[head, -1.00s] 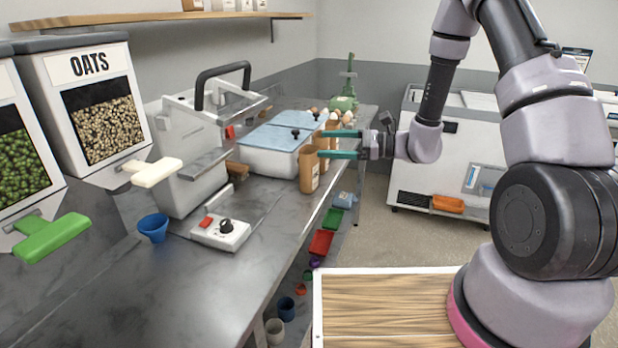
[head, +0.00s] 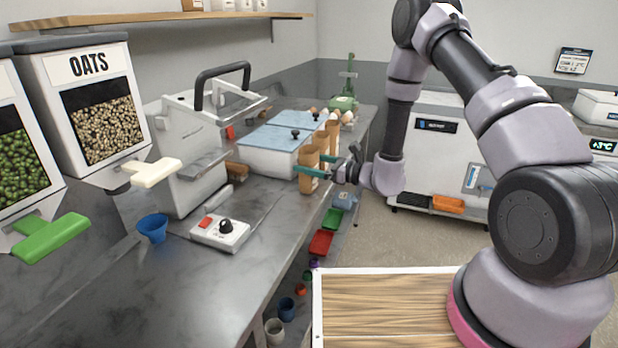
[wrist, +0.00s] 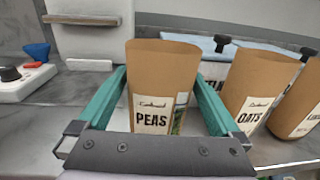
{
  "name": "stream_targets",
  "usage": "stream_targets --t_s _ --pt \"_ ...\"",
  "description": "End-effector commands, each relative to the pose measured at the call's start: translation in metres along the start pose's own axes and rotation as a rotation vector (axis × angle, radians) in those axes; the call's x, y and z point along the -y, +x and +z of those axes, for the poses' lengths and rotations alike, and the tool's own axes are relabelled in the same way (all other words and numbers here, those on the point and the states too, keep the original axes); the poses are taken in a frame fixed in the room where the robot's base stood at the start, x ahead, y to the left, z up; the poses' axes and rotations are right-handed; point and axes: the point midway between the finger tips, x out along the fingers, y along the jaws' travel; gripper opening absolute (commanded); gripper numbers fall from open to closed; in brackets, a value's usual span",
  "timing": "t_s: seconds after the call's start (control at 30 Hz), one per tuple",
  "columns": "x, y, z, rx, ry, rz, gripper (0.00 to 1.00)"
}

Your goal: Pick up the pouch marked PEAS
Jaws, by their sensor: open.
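The PEAS pouch (wrist: 160,60) is a brown kraft pouch with an open top and a cream label. It stands upright on the metal counter. In the head view, the same pouch (head: 308,187) is the nearest in a row along the counter's right edge. My gripper (wrist: 160,85) is open, with one teal finger on each side of the pouch. It also shows in the head view (head: 311,164), reaching in from the right at the pouch's height. In the wrist view the label is readable between the fingers; whether either finger touches the pouch I cannot tell.
An OATS pouch (wrist: 248,92) stands close to the right of the fingers, with another pouch (wrist: 298,112) beyond it. Blue-lidded tubs (head: 275,138) stand behind the row.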

Motion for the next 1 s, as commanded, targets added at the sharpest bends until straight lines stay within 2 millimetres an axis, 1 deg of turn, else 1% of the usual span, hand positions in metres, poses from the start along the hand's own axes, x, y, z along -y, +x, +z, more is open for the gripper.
stream_targets --t_s 0.03,0.2,0.3,0.47,0.5,0.53,0.57,0.6,0.67,0.7,0.73,1.0 --pt "-0.002 0.010 0.003 0.001 -0.004 0.006 1.00" --pt "0.000 0.029 0.003 0.000 -0.003 0.002 1.00" --pt "0.000 0.033 0.003 0.000 -0.001 0.002 1.00" --pt "0.000 0.033 0.003 0.000 -0.001 0.001 1.00" --pt "0.000 0.033 0.003 0.000 -0.001 0.001 0.96" --pt "0.000 0.033 0.003 0.000 -0.001 0.001 0.85" --pt "0.000 0.033 0.003 0.000 -0.001 0.001 0.73" --pt "0.000 0.033 0.003 0.000 -0.001 0.001 0.58" --pt "0.000 0.033 0.003 0.000 -0.001 0.001 0.35" --pt "0.000 0.033 0.003 0.000 -0.001 0.001 0.20" --pt "0.000 0.033 0.003 0.000 -0.001 0.001 0.16" --pt "0.000 0.033 0.006 0.001 -0.002 0.001 0.16"
